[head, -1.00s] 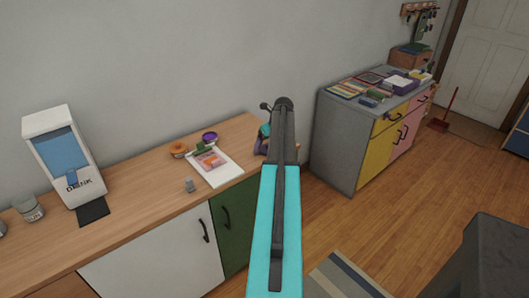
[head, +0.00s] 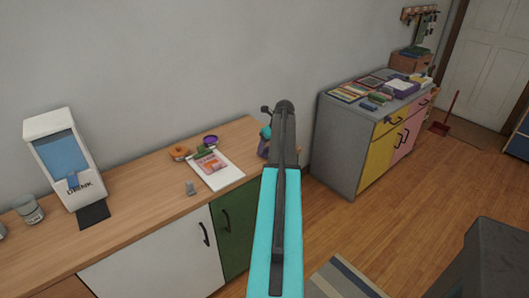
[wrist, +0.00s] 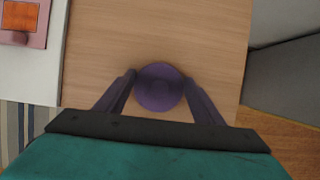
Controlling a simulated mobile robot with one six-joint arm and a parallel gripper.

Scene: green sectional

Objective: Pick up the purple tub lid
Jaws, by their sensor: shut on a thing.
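The purple tub lid (wrist: 158,87) is a round purple disc in the middle of the wrist view, over the wooden counter near its right end. My gripper (wrist: 160,80) has its two dark purple fingers on either side of the lid, shut on it. In the head view my gripper (head: 264,146) shows partly behind my arm at the counter's right end. The lid cannot be made out there. Whether the lid is clear of the counter top I cannot tell.
A white board (head: 217,174) with a pink and orange item lies left of my gripper. Behind it are an orange pot (head: 180,153) and another round purple item (head: 211,140). A grey cabinet (head: 345,150) stands right, beyond a floor gap.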

